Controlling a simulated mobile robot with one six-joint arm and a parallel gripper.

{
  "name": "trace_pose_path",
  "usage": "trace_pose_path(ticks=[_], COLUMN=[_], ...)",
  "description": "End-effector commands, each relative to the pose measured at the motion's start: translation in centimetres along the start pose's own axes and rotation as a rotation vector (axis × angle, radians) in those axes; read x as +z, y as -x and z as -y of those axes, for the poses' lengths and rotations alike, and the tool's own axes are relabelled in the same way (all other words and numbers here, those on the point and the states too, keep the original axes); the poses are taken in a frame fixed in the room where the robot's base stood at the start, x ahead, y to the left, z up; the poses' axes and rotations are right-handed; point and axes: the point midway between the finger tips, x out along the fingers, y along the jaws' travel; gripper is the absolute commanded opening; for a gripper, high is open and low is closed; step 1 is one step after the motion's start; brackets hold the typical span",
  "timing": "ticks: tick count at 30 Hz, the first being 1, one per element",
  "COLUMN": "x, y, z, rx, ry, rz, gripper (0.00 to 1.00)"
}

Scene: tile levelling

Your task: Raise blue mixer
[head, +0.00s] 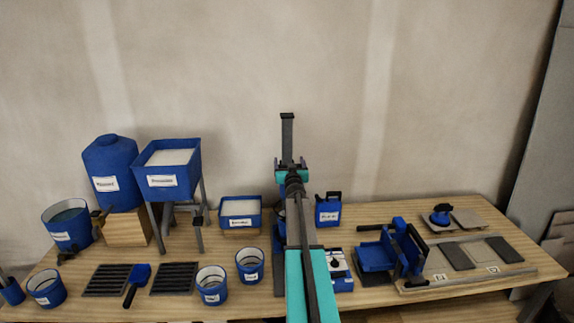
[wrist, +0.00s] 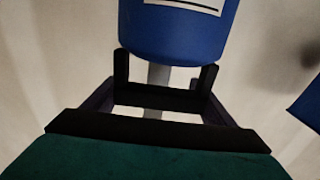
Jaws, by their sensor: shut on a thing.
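The blue mixer (wrist: 178,38) shows in the wrist view as a blue cylinder with a white label, partly cut off by the top edge. My gripper (wrist: 165,72) has its two black fingers at the left and right of the cylinder's lower end and is shut on it. A tall grey post (head: 288,140) with a dark cap rises behind my arm there.
On the wooden table, a blue hopper (head: 168,157) on legs and a blue tank (head: 110,170) stand left. Blue buckets (head: 212,285) stand near the front. A blue canister (head: 328,209) is just right of my arm. A tile frame (head: 465,262) lies further right.

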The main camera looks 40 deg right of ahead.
Motion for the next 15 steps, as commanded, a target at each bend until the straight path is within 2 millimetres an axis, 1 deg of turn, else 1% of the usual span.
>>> trace_pose_path(ticks=[1, 15], x=[-1.0, -4.7], y=[0.0, 0.0], z=[0.1, 0.1], rx=[-0.002, -0.002], ry=[0.0, -0.001], rz=[-0.003, -0.004], gripper=[0.38, 0.38])
